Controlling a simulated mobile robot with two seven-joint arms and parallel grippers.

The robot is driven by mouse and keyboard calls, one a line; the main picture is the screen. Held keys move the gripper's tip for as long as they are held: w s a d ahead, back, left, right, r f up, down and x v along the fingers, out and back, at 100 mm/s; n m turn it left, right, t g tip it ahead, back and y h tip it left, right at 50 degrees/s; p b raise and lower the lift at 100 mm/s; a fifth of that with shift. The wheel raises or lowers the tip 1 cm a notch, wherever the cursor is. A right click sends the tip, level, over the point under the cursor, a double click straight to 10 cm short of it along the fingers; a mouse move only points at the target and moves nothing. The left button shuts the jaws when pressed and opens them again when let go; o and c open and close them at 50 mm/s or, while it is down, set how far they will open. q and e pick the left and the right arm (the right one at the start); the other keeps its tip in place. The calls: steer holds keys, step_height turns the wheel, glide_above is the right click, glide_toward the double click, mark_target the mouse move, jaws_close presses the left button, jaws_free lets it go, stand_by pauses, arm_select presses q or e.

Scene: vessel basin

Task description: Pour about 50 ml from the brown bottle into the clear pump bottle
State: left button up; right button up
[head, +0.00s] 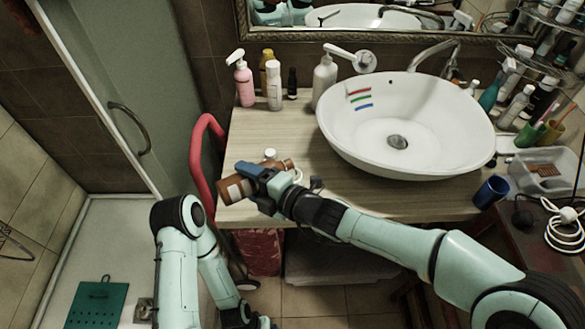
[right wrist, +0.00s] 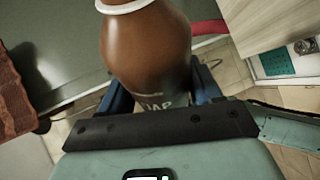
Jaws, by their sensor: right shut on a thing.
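The brown bottle (head: 234,189) lies tilted far over, nearly level in the head view, above the counter's front left edge. My right gripper (head: 262,180) is shut around its body. In the right wrist view the brown bottle (right wrist: 146,45) fills the space between the fingers (right wrist: 160,100), with a white ring at its neck. A pale, see-through-looking pump bottle (head: 324,82) stands upright at the basin's left, apart from the gripper; it appears to be the clear pump bottle. My left arm hangs low at left; its gripper (head: 262,322) is cut off by the lower edge.
A white basin (head: 400,155) fills the middle of the counter (head: 250,130). A pink pump bottle (head: 244,84) and several other bottles stand at back left. A small white cap (head: 270,154) shows behind the brown bottle. A red rail (head: 197,160) curves beside the counter's left end.

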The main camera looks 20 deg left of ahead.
steer(key=shift+r+p, duration=0.25)
steer(key=shift+p, duration=0.15)
steer(key=f+n+b, duration=0.1)
steer(key=b, duration=0.1)
steer(key=f+n+h+b, duration=0.1)
steer(key=f+b, duration=0.1)
steer(key=b, duration=0.1)
steer(key=shift+s+a+n+t+h+b, duration=0.2)
steer(key=shift+n+t+h+b, duration=0.1)
steer(key=shift+t+b, duration=0.1)
steer(key=shift+d, duration=0.1)
steer(key=shift+w+r, duration=0.1)
steer(key=shift+w, duration=0.1)
steer(key=shift+s, duration=0.1)
stand_by(0.5)
